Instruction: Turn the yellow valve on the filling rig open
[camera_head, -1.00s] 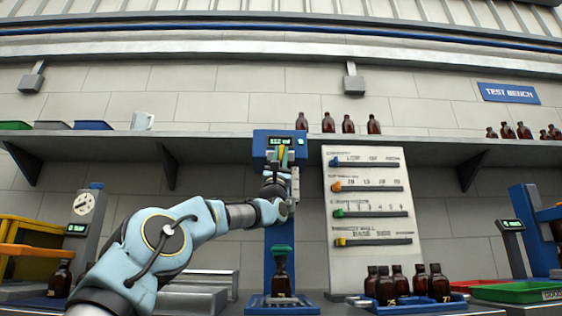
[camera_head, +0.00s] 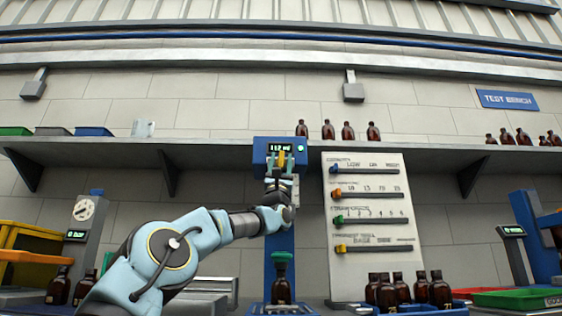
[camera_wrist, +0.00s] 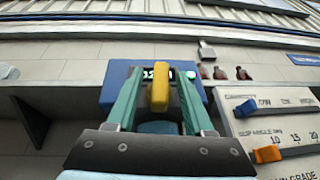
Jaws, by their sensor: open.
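The filling rig (camera_head: 280,240) is a blue column with a blue head and a lit green display at the top. The yellow valve (camera_head: 282,158) is a small upright handle on the front of the rig's head. In the wrist view the yellow valve (camera_wrist: 158,88) stands upright between my two teal fingers. My gripper (camera_head: 278,165) is open, with one finger on each side of the valve; contact cannot be told. An amber bottle (camera_head: 281,287) with a green piece above it stands at the rig's foot.
A panel with several coloured sliders (camera_head: 371,225) stands just right of the rig. A shelf (camera_head: 225,152) runs behind, with amber bottles on it. Several bottles (camera_head: 385,292) stand in a blue tray at lower right. A dial post (camera_head: 85,225) stands at left.

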